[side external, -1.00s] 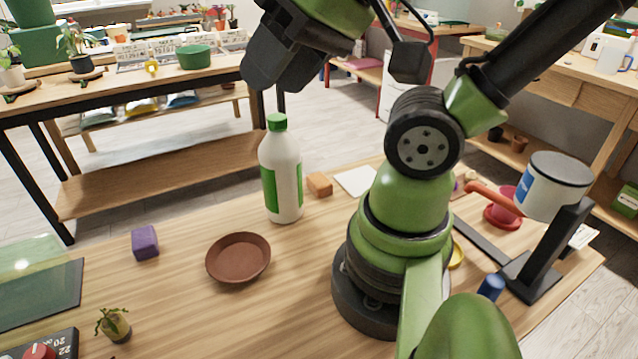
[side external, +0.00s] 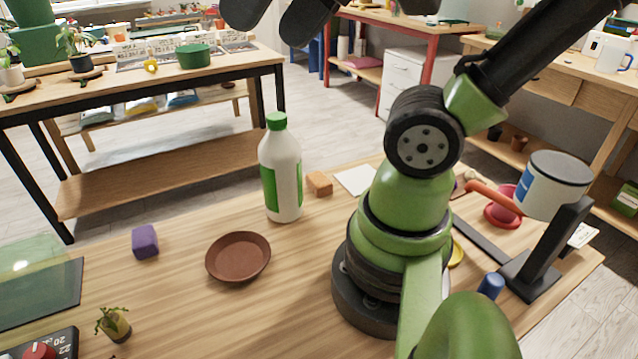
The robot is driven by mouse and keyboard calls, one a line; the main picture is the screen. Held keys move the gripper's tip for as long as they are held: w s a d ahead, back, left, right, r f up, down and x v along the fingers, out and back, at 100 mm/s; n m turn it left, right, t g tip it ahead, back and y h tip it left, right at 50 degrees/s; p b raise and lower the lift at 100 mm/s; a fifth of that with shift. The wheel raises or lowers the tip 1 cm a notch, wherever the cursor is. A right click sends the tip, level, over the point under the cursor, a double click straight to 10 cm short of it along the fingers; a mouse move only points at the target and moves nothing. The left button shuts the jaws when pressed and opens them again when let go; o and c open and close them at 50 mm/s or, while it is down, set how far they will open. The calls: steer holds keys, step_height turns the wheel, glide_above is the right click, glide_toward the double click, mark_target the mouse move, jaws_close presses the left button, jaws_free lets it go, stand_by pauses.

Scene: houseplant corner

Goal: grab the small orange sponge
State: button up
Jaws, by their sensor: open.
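The small orange sponge (side external: 319,184) is a little block lying on the wooden table, just right of and behind the white bottle. Nothing is touching it. My gripper (side external: 267,22) shows only as two dark, rounded finger ends at the top edge, with a gap between them. It is open and empty, high above the table and well clear of the sponge. The rest of the gripper is cut off by the frame.
A white bottle with a green cap (side external: 281,172) stands close to the sponge. A white sheet (side external: 356,180) lies right of it. A brown saucer (side external: 238,258) and a purple block (side external: 145,242) are in front and left.

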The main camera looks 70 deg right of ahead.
steer(key=w+d+r+m+g+h, duration=0.1)
steer(key=w+d+g, duration=0.15)
steer(key=d, duration=0.25)
steer(key=w+d+r+m+g+h, duration=0.1)
steer(key=w+d+r+h, duration=0.15)
steer(key=d, duration=0.35)
steer(key=m+g+y, duration=0.2)
steer(key=m+g, duration=0.1)
steer(key=g, duration=0.1)
glide_above(315, 174)
steer(key=d, duration=0.1)
step_height(315, 174, down, 4)
steer(key=r, duration=0.1)
steer(key=shift+h, duration=0.25)
steer(key=f, duration=3.1)
steer(key=shift+a, duration=0.25)
steer(key=shift+a+f, duration=0.15)
steer(key=shift+f, duration=2.5)
steer(key=c, duration=1)
steer(key=shift+r, duration=0.1)
